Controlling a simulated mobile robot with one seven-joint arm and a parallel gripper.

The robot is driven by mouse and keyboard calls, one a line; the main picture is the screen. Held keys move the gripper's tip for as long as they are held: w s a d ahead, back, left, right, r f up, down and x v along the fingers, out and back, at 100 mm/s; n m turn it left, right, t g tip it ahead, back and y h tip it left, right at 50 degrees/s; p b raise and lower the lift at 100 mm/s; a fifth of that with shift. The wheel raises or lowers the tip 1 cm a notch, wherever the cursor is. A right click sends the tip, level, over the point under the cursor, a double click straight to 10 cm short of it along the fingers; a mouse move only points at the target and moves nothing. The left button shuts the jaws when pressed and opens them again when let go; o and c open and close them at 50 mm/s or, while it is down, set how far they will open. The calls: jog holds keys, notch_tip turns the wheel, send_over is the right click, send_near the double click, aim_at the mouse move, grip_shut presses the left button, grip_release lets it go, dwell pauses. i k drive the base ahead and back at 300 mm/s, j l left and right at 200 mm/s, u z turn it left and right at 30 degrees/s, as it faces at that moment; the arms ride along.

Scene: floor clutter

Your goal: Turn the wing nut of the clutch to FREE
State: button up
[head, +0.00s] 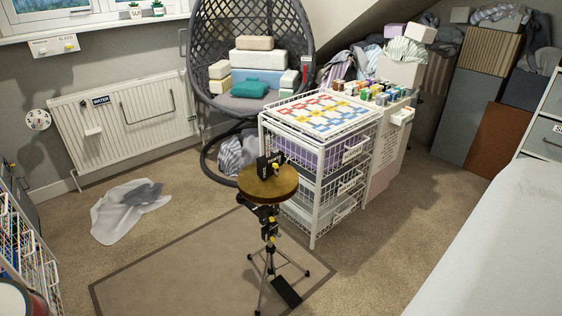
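A hi-hat stand (271,235) stands upright on three legs on the rug, in the middle of the head view. A round brass-coloured cymbal (257,188) lies level at its top. A small black clutch (268,163) sits above the cymbal, with a small yellow part on it. The wing nut is too small to make out clearly, and I cannot read its setting or any FREE mark. A dark pedal (287,292) lies at the foot of the stand. My gripper is not in view.
A white wire drawer unit (316,205) stands close behind and right of the stand. A hanging chair (215,95) is farther back, and a white bed (497,245) is at the right. A crumpled cloth (110,222) lies at the left. The rug (165,275) left of the stand is clear.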

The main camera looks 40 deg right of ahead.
aim_at(273, 167)
jog(key=l+u, duration=0.1)
jog(key=l, duration=0.95)
jog(key=l+u, duration=0.15)
jog(key=l, duration=0.9)
jog(key=l+u, duration=0.1)
jog(key=l, duration=0.9)
jog(key=l+u, duration=0.1)
jog(key=l, duration=0.95)
jog(key=k, duration=0.05)
